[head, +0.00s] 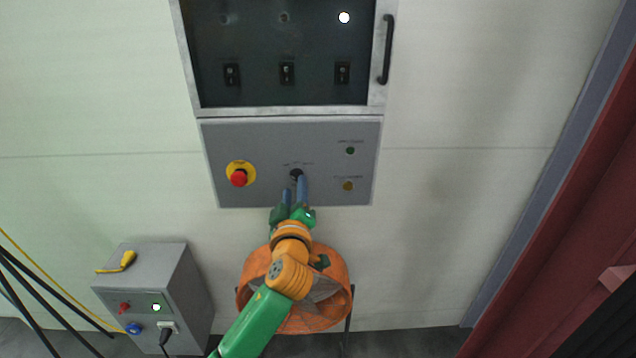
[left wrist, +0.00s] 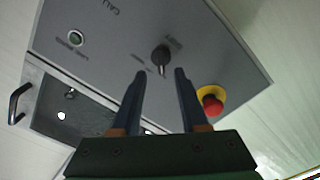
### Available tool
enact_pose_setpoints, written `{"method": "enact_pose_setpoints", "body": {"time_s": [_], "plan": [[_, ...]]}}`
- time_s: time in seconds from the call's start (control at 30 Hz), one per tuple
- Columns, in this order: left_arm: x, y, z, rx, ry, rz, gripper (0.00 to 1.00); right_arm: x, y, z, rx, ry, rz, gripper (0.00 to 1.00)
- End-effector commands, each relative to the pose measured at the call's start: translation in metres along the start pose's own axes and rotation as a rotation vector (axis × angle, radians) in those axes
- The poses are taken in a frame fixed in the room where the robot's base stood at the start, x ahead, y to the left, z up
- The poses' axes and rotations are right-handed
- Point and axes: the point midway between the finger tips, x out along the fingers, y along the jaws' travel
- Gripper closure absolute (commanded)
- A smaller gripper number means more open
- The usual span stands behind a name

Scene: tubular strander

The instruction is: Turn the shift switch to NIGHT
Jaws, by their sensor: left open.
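The shift switch (head: 297,173) is a small black rotary knob in the middle of the grey control panel (head: 225,140). In the left wrist view the knob (left wrist: 161,56) shows beyond and between my fingertips, with a light pointer mark on it. Its labels are too small to read. My left gripper (head: 295,183) is open in front of the panel, its two blue fingers reaching up to the knob. In the left wrist view my left gripper (left wrist: 160,75) has nothing between its fingers; whether they touch the knob cannot be told. My right gripper is not in view.
A red emergency button on a yellow ring (head: 239,175) is left of the switch. Green (head: 350,151) and amber (head: 348,186) lamps or buttons are on the right. A dark glazed cabinet (head: 285,55) is above.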

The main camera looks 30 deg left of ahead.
Motion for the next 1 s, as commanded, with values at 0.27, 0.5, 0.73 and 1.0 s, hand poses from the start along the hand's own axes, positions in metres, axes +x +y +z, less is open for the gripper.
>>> {"method": "enact_pose_setpoints", "body": {"time_s": [0.27,0.5,0.73,1.0], "plan": [[0.033,0.001,0.000,0.002,-0.003,-0.001,0.56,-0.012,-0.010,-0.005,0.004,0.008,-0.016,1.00],[0.036,-0.001,0.001,0.002,-0.004,-0.001,0.56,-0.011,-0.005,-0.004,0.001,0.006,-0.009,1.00],[0.035,-0.001,0.001,0.002,-0.004,-0.001,1.00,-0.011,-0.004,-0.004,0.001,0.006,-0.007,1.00],[0.035,-0.001,0.002,0.007,-0.006,-0.002,1.00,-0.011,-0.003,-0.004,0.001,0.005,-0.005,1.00]]}}
